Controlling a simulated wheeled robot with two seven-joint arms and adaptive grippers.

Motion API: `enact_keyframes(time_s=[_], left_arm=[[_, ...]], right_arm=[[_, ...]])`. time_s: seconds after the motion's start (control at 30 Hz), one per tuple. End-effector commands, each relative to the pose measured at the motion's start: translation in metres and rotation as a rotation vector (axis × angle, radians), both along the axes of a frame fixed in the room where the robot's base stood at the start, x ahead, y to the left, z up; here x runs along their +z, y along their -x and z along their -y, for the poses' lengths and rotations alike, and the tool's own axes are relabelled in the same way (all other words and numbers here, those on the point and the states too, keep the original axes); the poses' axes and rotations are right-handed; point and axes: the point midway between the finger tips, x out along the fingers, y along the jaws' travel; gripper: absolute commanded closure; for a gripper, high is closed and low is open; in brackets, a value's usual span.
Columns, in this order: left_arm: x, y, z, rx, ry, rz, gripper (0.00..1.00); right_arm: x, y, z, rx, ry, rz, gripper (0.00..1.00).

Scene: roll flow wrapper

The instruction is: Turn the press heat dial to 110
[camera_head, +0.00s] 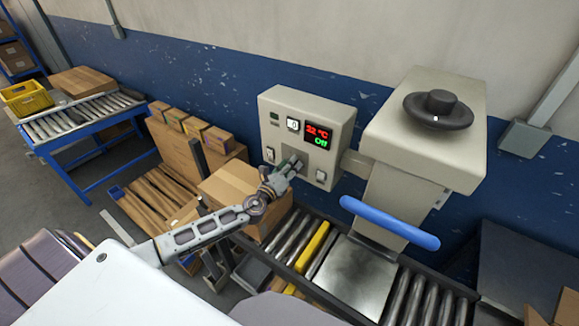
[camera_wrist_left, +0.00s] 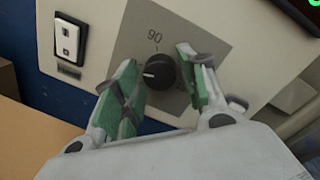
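The press heat dial (camera_wrist_left: 160,71) is a round black knob on a grey plate. Its white mark points left, and the label "90" stands above it. Another label to its lower right is partly covered by a finger. My left gripper (camera_wrist_left: 165,80) is open, with one green-padded finger on each side of the dial; I cannot tell if either touches it. In the head view my left gripper (camera_head: 293,164) is at the front of the control box (camera_head: 275,103) and hides the dial. The display (camera_head: 318,134) reads 22 °C in red and "Off" in green. My right gripper is not in view.
A white rocker switch (camera_wrist_left: 67,40) is left of the dial. The press (camera_head: 425,120) with its blue handle (camera_head: 390,222) stands right of the box, above a roller conveyor (camera_head: 410,300). A cardboard box (camera_head: 232,184) sits below my left gripper.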

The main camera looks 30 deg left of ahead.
Motion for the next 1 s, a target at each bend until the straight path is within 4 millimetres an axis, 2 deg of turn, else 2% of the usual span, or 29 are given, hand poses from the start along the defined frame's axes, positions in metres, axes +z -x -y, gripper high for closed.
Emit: enact_keyframes(time_s=[0.03, 0.2, 0.23, 0.67, 1.0], left_arm=[[0.0, 0.0001, 0.0, 0.0, 0.0, 0.0, 0.69], [0.0, 0.0001, -0.0001, 0.0, 0.0, 0.0, 0.91], [0.0, 0.0001, -0.0001, 0.0, 0.0, 0.0, 0.93], [-0.0006, 0.0001, -0.0002, 0.0, -0.069, 0.01, 0.93], [-0.0014, 0.0, -0.0004, 0.0, -0.291, 0.041, 0.93]], right_arm=[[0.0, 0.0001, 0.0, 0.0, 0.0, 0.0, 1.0], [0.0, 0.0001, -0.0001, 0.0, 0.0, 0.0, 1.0], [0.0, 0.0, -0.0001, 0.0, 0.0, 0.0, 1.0], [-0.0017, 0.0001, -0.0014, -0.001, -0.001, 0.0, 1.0], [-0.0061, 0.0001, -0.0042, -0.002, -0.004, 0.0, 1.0]])
